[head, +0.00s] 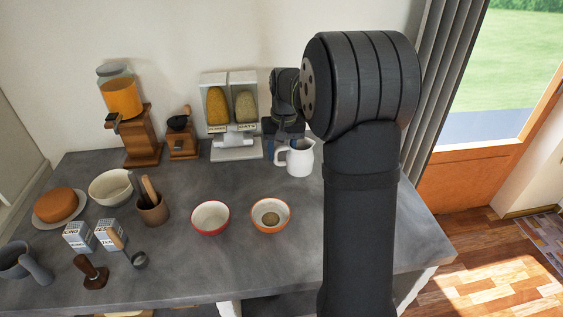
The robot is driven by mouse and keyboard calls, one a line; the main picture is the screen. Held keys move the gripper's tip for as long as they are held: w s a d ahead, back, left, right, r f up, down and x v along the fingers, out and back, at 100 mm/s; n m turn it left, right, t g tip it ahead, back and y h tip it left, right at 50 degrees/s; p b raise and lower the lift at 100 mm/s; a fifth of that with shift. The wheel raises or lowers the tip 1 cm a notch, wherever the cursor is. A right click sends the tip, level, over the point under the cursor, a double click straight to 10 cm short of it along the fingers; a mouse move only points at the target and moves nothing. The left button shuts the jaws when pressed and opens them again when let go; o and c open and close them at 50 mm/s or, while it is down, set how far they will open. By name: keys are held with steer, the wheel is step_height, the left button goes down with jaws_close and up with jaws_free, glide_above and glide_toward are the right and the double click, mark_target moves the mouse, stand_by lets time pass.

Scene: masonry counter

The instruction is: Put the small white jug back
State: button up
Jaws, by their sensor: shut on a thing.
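The small white jug (300,159) is at the back right of the counter, upright, with its handle to the left. My gripper (284,141) comes down beside the jug's handle and is shut on the jug. My arm and the jug partly hide the fingers. I cannot tell whether the jug's base touches the counter.
A twin cereal dispenser (231,115) stands just left of my gripper. A red-rimmed bowl (210,231) and an orange-rimmed bowl (270,228) with something brown inside stand in front. A wooden grinder (181,143) and a juice dispenser (139,141) stand further left.

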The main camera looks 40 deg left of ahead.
steer(key=shift+f, duration=2)
steer(key=o, duration=1.4)
steer(key=shift+f, duration=0.15)
steer(key=shift+o, duration=0.2)
steer(key=r, duration=1.2)
steer(key=shift+w+d+r, duration=0.2)
steer(key=shift+d, duration=0.05)
steer(key=shift+f, duration=0.1)
